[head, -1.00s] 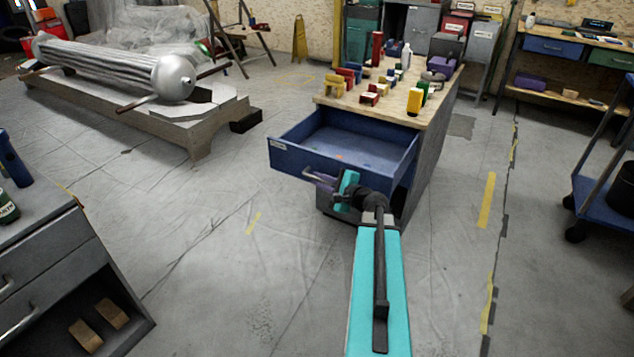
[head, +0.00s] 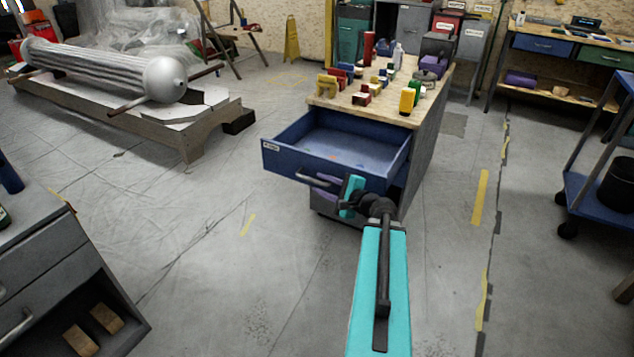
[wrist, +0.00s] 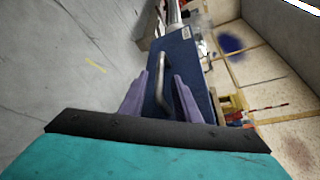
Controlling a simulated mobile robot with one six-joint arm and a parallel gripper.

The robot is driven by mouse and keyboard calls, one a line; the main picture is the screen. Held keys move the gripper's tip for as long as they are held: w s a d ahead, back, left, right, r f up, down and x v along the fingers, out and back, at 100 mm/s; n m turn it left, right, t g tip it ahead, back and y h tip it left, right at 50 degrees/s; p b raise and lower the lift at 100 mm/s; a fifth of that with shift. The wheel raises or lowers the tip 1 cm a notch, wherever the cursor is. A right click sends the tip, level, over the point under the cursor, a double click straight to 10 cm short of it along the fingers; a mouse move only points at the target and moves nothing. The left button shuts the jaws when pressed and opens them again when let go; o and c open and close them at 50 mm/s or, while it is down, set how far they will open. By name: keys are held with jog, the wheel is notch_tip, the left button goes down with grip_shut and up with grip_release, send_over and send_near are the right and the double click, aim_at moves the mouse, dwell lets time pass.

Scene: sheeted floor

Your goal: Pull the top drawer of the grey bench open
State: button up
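The blue top drawer (head: 330,173) of the grey-sided, wood-topped bench (head: 426,143) stands well out, its empty inside showing. Its metal bar handle (head: 312,179) is on the front; the wrist view also shows the handle (wrist: 160,75). My gripper (head: 326,184) is just in front of the drawer, near the handle's right end. In the wrist view its two purple fingers (wrist: 161,98) are spread, with the handle's near end between them and a gap on either side. Another bench (head: 40,252), grey all over, stands at lower left with its drawers shut.
Coloured blocks and a yellow piece (head: 407,99) stand on the wooden top. A silver cylinder on a pallet (head: 165,79) lies at back left. A blue cart (head: 590,200) stands at right. The floor between the benches is clear.

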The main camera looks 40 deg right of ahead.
jog(key=p+v, duration=0.9)
jog(key=p, duration=0.2)
jog(key=shift+s+p, duration=0.2)
jog(key=shift+p, duration=0.2)
dwell(0.3)
jog(key=shift+w, duration=0.1)
dwell(0.5)
